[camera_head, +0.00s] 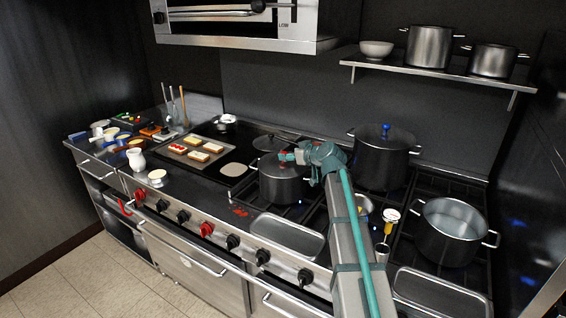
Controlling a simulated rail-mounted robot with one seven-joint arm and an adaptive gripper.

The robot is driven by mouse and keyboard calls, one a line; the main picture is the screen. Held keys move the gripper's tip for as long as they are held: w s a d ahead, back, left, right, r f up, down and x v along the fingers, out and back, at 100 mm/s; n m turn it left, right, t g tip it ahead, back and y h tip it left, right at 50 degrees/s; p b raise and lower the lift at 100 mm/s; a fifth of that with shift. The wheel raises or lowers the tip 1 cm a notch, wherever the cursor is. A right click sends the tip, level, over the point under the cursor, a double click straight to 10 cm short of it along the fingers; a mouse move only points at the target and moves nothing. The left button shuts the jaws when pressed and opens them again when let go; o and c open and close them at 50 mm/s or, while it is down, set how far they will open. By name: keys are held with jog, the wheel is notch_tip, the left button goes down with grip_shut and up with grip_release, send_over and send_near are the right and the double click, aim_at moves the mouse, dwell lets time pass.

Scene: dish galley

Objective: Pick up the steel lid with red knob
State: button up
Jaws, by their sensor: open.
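The steel lid with the red knob (272,167) lies flat on a dark pot (279,188) near the middle of the range. My gripper (287,157) is open, low over this lid at its knob. Only a little red shows there, and the fingers partly hide it. I cannot tell whether the fingers touch the knob. My arm comes in from the lower right.
A tall pot with a blue-knobbed lid (383,154) stands behind right of my arm. An open pot (452,232) is at the right. Steel trays (287,236) lie in front. A griddle tray (194,150) with food is at the left. A shelf (440,72) holds pots above.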

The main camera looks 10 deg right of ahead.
jog(key=p+x, duration=0.2)
jog(key=x, duration=0.3)
jog(key=shift+w+d+r+p, duration=0.15)
jog(key=shift+w+p, duration=0.05)
jog(key=shift+p, duration=0.15)
jog(key=shift+w+f, duration=0.3)
grip_shut()
